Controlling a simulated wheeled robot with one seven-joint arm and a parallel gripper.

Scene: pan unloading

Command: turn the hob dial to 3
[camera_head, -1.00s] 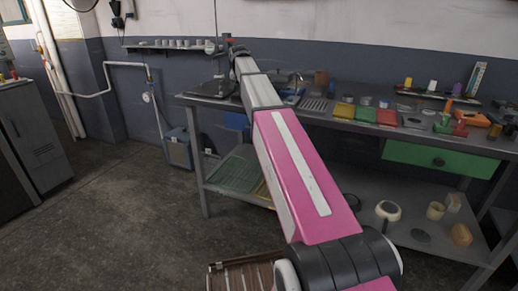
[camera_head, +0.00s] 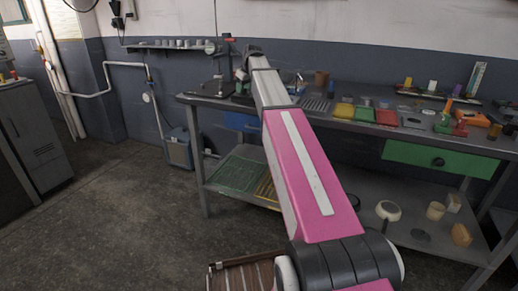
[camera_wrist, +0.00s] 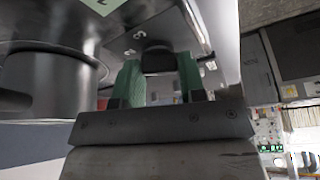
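In the wrist view, my gripper (camera_wrist: 160,72) has two green fingers standing apart. A dark round dial (camera_wrist: 158,58) sits between and just beyond their tips. The dial is on a grey metal panel (camera_wrist: 110,42) with dark markings, one beside the dial that looks like a 2. I cannot tell whether the fingers press on the dial or only stand around it. The dial's pointer is not visible. In the head view, my arm reaches to the back left of the workbench (camera_head: 345,122), and its end hides the dial; the fingers do not show clearly there.
A large dark cylinder (camera_wrist: 52,85) stands close to the left of my fingers in the wrist view. In the head view, a dark stand (camera_head: 214,86) is left of my arm's end. Coloured trays and blocks (camera_head: 386,116) lie along the bench to the right.

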